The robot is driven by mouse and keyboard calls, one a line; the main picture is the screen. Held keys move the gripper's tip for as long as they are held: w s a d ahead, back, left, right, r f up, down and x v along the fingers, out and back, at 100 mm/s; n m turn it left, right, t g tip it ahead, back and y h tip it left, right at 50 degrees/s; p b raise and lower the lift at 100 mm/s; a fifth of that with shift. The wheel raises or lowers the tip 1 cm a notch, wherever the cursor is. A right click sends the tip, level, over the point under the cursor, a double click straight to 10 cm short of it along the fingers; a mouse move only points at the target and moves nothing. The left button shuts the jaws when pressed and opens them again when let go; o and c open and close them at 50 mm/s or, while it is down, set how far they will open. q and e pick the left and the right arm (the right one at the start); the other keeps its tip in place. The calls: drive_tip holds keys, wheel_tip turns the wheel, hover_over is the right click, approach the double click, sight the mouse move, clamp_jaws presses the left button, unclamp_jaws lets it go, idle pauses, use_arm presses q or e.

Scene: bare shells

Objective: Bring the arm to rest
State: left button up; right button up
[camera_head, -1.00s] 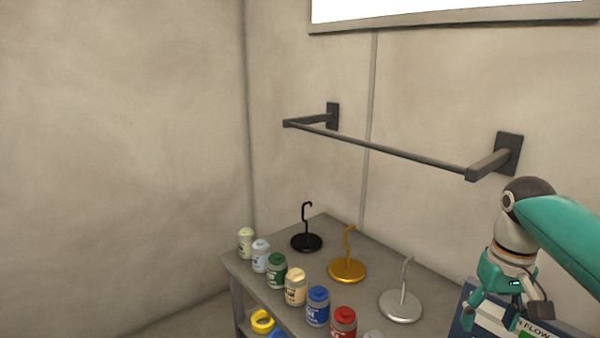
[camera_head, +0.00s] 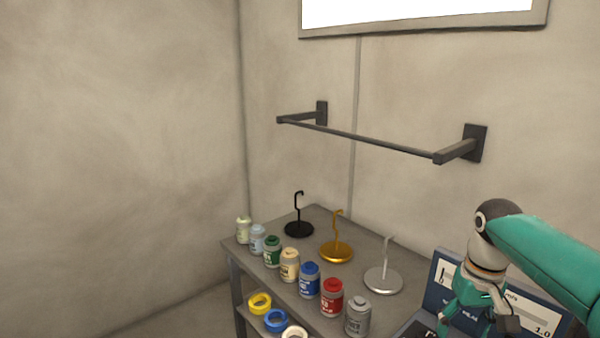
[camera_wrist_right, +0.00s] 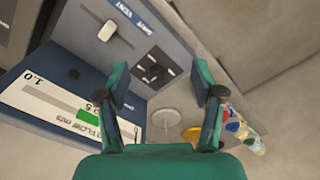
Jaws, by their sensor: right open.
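My right arm comes in from the right in the head view, with its teal gripper (camera_head: 487,312) pointing down in front of a blue panel device (camera_head: 437,290). In the right wrist view the right gripper (camera_wrist_right: 160,90) has its two fingers spread wide apart, with nothing between them. The device shows there too, with a white slider, a dark knob and a display with a green bar (camera_wrist_right: 75,115). My left gripper is in neither view.
A grey table (camera_head: 315,215) carries several lidded jars, such as a red one (camera_head: 332,298), and black (camera_head: 299,229), gold (camera_head: 336,252) and silver (camera_head: 383,280) hook stands. Coloured rings (camera_head: 260,303) lie on a lower shelf. A dark rail (camera_head: 380,143) juts from the wall.

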drive_tip(key=s+a+f+y, duration=0.1)
drive_tip(key=a+f, duration=0.4)
drive_tip(key=f, duration=0.7)
drive_tip(key=s+a+f+y, duration=0.1)
drive_tip(key=a+f, duration=0.4)
drive_tip(key=f, duration=0.8)
drive_tip(key=s+a+f+m+y, duration=0.1)
drive_tip(key=s+a+f, duration=0.3)
drive_tip(key=s+f, duration=0.45)
drive_tip(key=s+a+f+m+y, duration=0.1)
drive_tip(key=s+a+f, duration=0.4)
drive_tip(key=s, duration=0.7)
wheel_tip(320, 180, down, 11)
drive_tip(key=w+d+b, duration=0.1)
drive_tip(key=b, duration=0.9)
drive_tip(key=shift+d+r+t, duration=0.15)
drive_tip(key=shift+d+t, duration=0.1)
drive_tip(key=shift+t, duration=0.05)
